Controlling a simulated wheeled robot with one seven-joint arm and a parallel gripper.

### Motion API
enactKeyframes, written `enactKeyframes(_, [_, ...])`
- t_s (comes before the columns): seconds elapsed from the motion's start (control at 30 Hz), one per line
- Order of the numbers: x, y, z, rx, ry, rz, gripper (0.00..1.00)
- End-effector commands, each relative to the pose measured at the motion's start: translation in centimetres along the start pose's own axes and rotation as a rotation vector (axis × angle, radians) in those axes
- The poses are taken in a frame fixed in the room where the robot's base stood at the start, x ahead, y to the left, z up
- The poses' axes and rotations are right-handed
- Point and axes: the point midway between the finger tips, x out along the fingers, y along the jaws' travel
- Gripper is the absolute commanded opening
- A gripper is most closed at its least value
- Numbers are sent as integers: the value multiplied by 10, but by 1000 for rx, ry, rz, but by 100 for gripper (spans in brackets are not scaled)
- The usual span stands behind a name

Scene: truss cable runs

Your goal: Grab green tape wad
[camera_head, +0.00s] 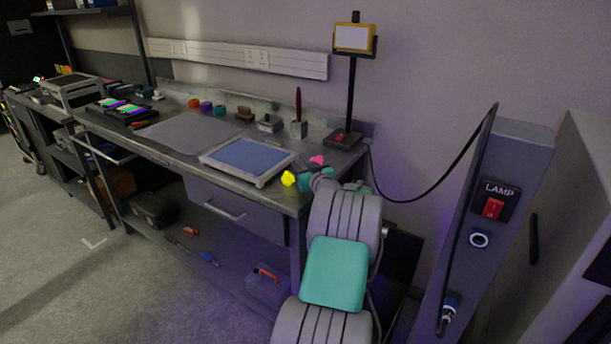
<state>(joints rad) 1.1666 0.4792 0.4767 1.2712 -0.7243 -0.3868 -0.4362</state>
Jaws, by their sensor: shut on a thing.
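My gripper (306,182) is at the front right corner of the workbench (170,157), largely hidden behind my own wrist. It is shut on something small. The green tape wad does not stand out clearly: only teal-green patches show at the gripper, and I cannot separate wad from gripper there. A bright yellow wad (288,178) sits just left of the gripper, and a pink wad (317,160) sits just behind it. Whether either touches the gripper I cannot tell.
A blue-topped tray (247,160) lies left of the gripper. A lamp stand (351,100) rises behind, its black cable looping right to a grey post (507,165) with a red switch.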

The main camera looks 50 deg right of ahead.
Motion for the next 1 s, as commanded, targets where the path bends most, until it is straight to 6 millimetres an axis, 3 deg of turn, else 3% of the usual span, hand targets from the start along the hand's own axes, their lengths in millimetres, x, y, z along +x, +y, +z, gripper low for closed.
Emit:
enactKeyframes(0.03, [-1, -4, 30, 22, -47, -5, 10])
enactKeyframes(0.17, [-1, -3, 30, 23, -47, -3, 0])
enactKeyframes(0.57, [-2, -2, 26, 24, -45, -1, 0])
enactKeyframes(0.77, [-6, -1, -3, 22, -42, -1, 0])
enactKeyframes(1.0, [-60, -27, -70, 15, -28, -2, 0])
